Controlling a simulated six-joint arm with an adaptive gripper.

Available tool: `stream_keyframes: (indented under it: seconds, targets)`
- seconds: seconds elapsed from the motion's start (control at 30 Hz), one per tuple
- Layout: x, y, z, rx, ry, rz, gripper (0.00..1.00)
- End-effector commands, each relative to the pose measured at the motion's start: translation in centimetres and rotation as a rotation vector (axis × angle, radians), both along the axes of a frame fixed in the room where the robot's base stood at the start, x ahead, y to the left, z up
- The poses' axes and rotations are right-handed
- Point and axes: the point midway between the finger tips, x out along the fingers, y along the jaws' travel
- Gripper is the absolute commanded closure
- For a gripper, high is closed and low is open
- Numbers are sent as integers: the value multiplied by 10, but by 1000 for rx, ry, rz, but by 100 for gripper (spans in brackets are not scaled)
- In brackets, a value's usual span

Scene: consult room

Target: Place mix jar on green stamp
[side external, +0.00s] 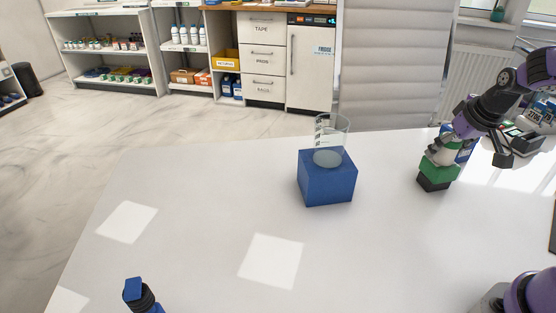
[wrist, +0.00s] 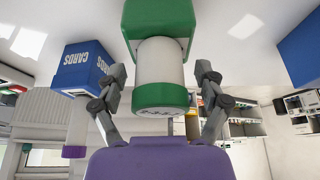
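A white jar with a green lid (wrist: 160,65), which I take as the mix jar, stands on the green stamp (side external: 438,170). In the side view the jar (side external: 447,153) is partly hidden by my gripper, and the stamp has a black base. In the wrist view the stamp (wrist: 158,20) meets the jar's end away from the lid. My gripper (wrist: 160,76) has one finger on each side of the jar, with a visible gap on both sides. It is open. In the side view my gripper (side external: 452,142) is at the jar; its fingertips are hard to make out.
A blue cards box (wrist: 84,66) is close beside the stamp, with a purple-lidded white jar (wrist: 76,122) at it. A blue cube (side external: 327,180) bears a glass beaker (side external: 331,140). A blue bottle (side external: 141,295) is at the front. The table's middle is clear.

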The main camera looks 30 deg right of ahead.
Motion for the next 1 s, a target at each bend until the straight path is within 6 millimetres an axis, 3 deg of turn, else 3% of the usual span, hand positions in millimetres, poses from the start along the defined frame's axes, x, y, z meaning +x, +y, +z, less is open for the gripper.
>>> stream_keyframes:
  seconds: [0.33,0.7,0.9,1.0]
  targets:
    - [-2,0,11,-2,-4,0,17]
    - [-31,10,86,-4,-6,-2,17]
    - [-42,14,110,-2,-2,1,17]
    - [-42,31,115,-6,-6,29,17]
